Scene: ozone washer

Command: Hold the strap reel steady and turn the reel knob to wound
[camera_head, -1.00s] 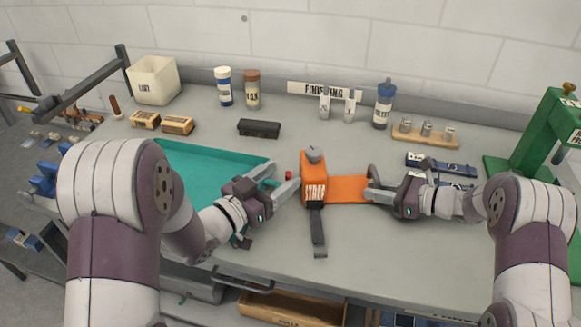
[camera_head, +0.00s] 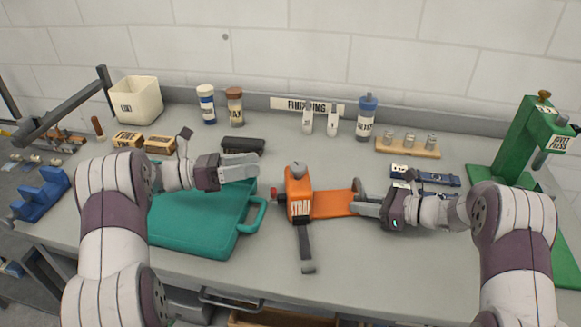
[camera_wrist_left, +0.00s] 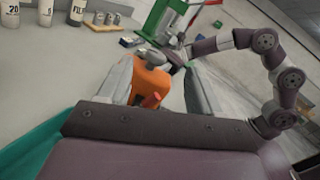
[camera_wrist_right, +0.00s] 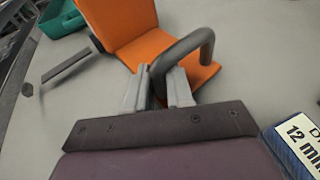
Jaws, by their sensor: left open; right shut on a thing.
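My right gripper (camera_head: 360,206) is shut on the dark bent handle (camera_wrist_right: 190,50) at the plate's right end. My left gripper (camera_head: 258,165) is open and empty, raised left of the reel.
A teal case (camera_head: 200,222) lies left of the reel, under my left arm. A black case (camera_head: 243,145), bottles (camera_head: 366,118) and a wooden block with metal pieces (camera_head: 408,148) stand behind. A green press (camera_head: 525,145) is at the right. The table in front of the reel is clear.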

